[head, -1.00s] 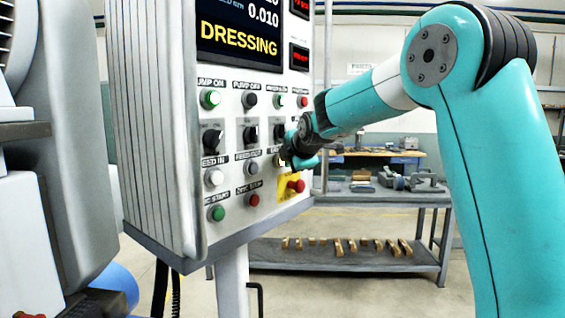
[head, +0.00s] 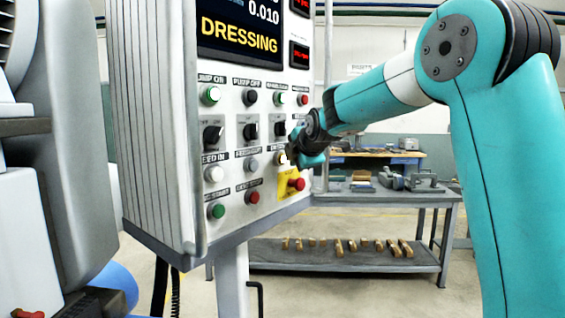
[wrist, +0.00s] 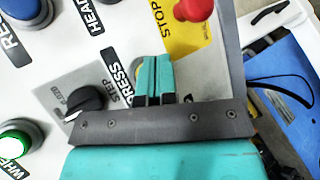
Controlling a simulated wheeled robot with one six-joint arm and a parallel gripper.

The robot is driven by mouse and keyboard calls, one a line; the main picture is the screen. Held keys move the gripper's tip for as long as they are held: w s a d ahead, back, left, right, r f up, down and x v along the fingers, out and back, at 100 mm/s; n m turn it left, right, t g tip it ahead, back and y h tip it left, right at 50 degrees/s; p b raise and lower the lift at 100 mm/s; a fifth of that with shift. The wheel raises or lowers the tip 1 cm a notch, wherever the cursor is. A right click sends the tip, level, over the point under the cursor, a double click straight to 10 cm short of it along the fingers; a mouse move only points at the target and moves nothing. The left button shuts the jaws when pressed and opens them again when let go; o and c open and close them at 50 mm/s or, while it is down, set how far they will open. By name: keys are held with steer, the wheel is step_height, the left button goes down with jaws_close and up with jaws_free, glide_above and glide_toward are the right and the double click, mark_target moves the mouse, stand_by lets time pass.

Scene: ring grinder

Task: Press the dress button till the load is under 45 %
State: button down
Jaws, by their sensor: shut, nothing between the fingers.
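The grinder's control panel (head: 150,120) fills the left-middle of the head view, its screen (head: 238,33) reading DRESSING and 0.010. No load percentage is visible; the top of the screen is cut off. The dress button (head: 282,158) shows pale and lit just left of my gripper (head: 292,155), above the yellow stop plate.
The red stop button (head: 296,184) sits just below the dress button; it also shows in the wrist view (wrist: 195,8). A black step knob (wrist: 85,97) lies beside the fingers. A workbench (head: 400,196) stands behind, with open floor around it.

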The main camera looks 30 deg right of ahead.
steer(key=shift+s+d+b, duration=0.35)
steer(key=shift+s+b, duration=0.05)
steer(key=shift+s, duration=0.35)
steer(key=shift+s+d+b, duration=0.3)
steer(key=shift+s+b, duration=0.1)
steer(key=shift+s, duration=0.4)
steer(key=shift+s+d+b, duration=0.35)
steer(key=shift+s+b, duration=0.05)
steer(key=shift+s, duration=0.35)
steer(key=s+a+f+m+g+y, duration=0.25)
steer(key=s+a+f, duration=0.35)
steer(key=a, duration=0.4)
steer(key=s+a+f+m+g+y, duration=0.2)
steer(key=s+a+f+g+y, duration=0.15)
steer(key=s+a, duration=0.55)
steer(key=s+a+f+m+g, duration=0.2)
steer(key=s+a+f, duration=0.2)
steer(key=s, duration=0.5)
steer(key=s+a+f+m+g, duration=0.3)
steer(key=s+a, duration=0.1)
steer(key=s, duration=0.6)
steer(key=shift+s+a+f+b, duration=0.15)
steer(key=shift+a+f+b, duration=0.2)
steer(key=shift+f+b, duration=0.1)
